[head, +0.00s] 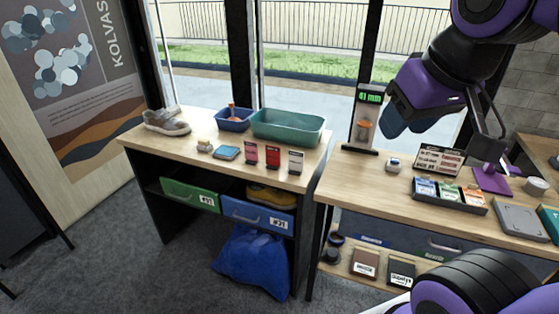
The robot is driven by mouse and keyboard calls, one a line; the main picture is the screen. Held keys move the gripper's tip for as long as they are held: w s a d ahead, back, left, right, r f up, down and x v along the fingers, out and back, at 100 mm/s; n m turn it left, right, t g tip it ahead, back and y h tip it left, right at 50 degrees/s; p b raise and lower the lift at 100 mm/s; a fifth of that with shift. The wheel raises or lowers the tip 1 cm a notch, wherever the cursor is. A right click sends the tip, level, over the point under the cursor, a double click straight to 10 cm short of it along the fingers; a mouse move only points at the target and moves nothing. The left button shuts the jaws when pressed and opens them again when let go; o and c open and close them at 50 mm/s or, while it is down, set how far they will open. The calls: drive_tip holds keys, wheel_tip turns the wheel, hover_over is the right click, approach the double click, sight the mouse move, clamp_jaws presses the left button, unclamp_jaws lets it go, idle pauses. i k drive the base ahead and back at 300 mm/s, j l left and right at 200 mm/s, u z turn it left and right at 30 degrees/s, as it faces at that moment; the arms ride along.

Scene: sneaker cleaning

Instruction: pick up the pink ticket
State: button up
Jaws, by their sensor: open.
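A small pink card (251,153), which looks like the pink ticket, stands upright near the front of the left table. A red card (272,157) and a mostly white card (295,162) stand in a row to its right. My gripper (489,135) is open and appears empty, high at the right above the right table. It is well to the right of the pink card and apart from it. The print on the cards is too small to read.
The left table (222,168) also bears a teal bin (288,128), a blue tray (235,120), a sneaker (166,121) and a light-blue block (227,153). On the right table, a dispenser (365,120) and a black card tray (449,203) stand below my arm. A gap separates the tables.

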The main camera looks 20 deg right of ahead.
sight(250, 149)
drive_tip(key=i+j+z, duration=0.1)
drive_tip(key=i+j, duration=0.15)
drive_tip(key=i, duration=0.3)
drive_tip(key=i+j, duration=0.3)
drive_tip(key=i, duration=0.2)
drive_tip(key=z, duration=0.05)
